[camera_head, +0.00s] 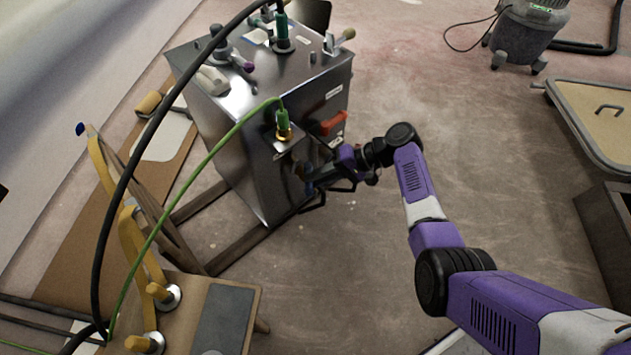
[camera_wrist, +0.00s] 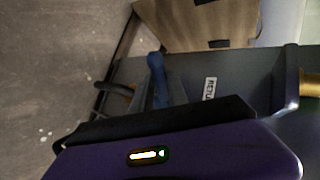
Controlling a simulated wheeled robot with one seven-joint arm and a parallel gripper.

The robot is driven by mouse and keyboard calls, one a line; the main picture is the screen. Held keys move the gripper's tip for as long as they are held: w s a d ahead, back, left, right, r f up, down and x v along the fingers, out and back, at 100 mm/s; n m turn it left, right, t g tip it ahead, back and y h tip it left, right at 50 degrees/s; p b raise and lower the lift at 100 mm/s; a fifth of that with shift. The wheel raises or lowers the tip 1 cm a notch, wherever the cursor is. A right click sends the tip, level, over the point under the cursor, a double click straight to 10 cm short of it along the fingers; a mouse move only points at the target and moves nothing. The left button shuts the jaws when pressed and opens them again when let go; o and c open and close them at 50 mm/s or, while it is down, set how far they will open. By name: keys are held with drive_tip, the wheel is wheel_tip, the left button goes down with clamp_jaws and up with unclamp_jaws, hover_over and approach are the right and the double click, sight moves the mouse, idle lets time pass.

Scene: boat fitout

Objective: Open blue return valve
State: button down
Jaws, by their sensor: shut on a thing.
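The blue return valve's handle (camera_wrist: 157,82) shows in the wrist view as a blue lever with a rounded end. It stands beside a white label (camera_wrist: 210,88) whose visible letters begin "RETU". In the head view my gripper (camera_head: 308,187) is at the lower front of the metal cabinet (camera_head: 225,120), with a bit of blue at its jaws. My gripper is shut on the blue handle. The wrist housing hides most of the grip in the wrist view, and the valve body is mostly hidden in both views.
A red handle (camera_head: 333,123) sits above my gripper on the same cabinet. A green hose (camera_head: 200,160) and a black hose (camera_head: 120,190) run down to the left. A wooden stand with yellow clamps (camera_head: 130,240) is at lower left.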

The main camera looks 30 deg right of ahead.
drive_tip(key=shift+d+n+g, duration=0.15)
drive_tip(key=shift+n+g, duration=0.15)
idle(0.4)
drive_tip(key=c, duration=1.3)
unclamp_jaws()
drive_tip(key=p+v, duration=0.2)
drive_tip(key=v, duration=0.5)
drive_tip(key=shift+d+p, duration=0.35)
drive_tip(key=shift+d, duration=0.05)
drive_tip(key=shift+s+r, duration=0.1)
